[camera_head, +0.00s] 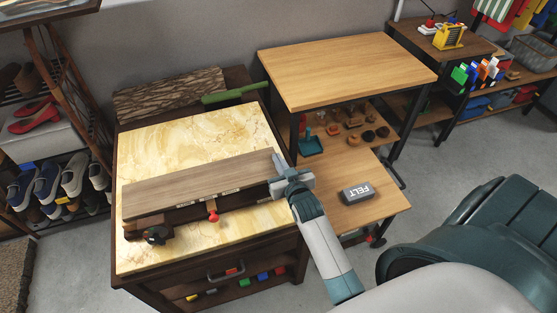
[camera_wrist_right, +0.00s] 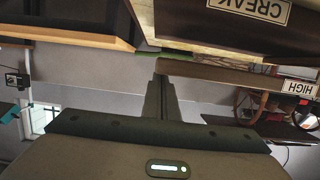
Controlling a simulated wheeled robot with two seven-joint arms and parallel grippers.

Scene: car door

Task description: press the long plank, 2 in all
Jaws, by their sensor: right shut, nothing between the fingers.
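The long plank (camera_head: 195,183), grey-brown wood, lies across a dark wooden mount on the marble-topped cabinet. Small labels run along its front side. My right gripper (camera_head: 278,160) is at the plank's right end, with its fingers shut and nothing between them. I cannot tell whether the fingertips touch the plank. The right wrist view shows the closed fingers (camera_wrist_right: 162,68) beside a brown strip with a HIGH label (camera_wrist_right: 298,87); a dark wooden piece with a CREAK label (camera_wrist_right: 250,9) is close by. My left gripper is not in view.
The marble top (camera_head: 160,145) has clear room behind the plank. A red knob (camera_head: 213,216) and a black knob (camera_head: 154,236) are in front. A green-handled tool (camera_head: 235,95) lies behind, by a bark-covered board (camera_head: 170,92). A FELT block (camera_head: 357,193) sits on the lower right shelf.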

